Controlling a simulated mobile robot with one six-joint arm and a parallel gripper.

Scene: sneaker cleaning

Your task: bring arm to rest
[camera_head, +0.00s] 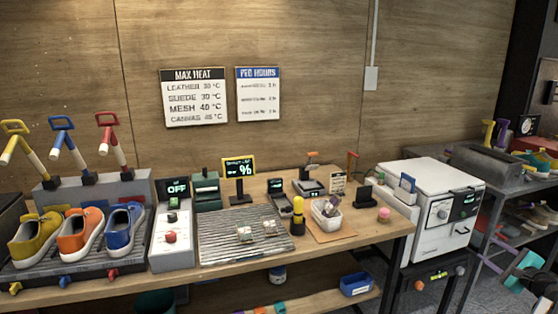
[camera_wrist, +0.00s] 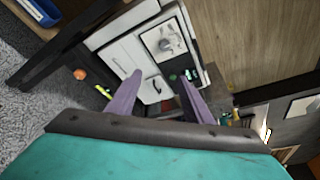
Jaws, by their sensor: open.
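My gripper (camera_wrist: 160,82) is open and empty in the wrist view, with its two purple fingers spread apart. Behind them the white boxy machine (camera_wrist: 125,58) shows tilted, with a gap between it and the fingers. In the head view my gripper (camera_head: 484,268) is at the lower right edge, right of the wooden workbench (camera_head: 345,250) and in front of the metal side table. Its teal body is partly cut off by the picture's edge. Nothing shows between the fingers.
The white machine (camera_head: 425,210) stands right of the bench. A metal shelf table (camera_head: 515,165) with shoes is close behind my gripper. Three sneakers (camera_head: 75,235) stand at the bench's left, beside a ribbed mat (camera_head: 225,248). A blue bin (camera_head: 356,284) sits below.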

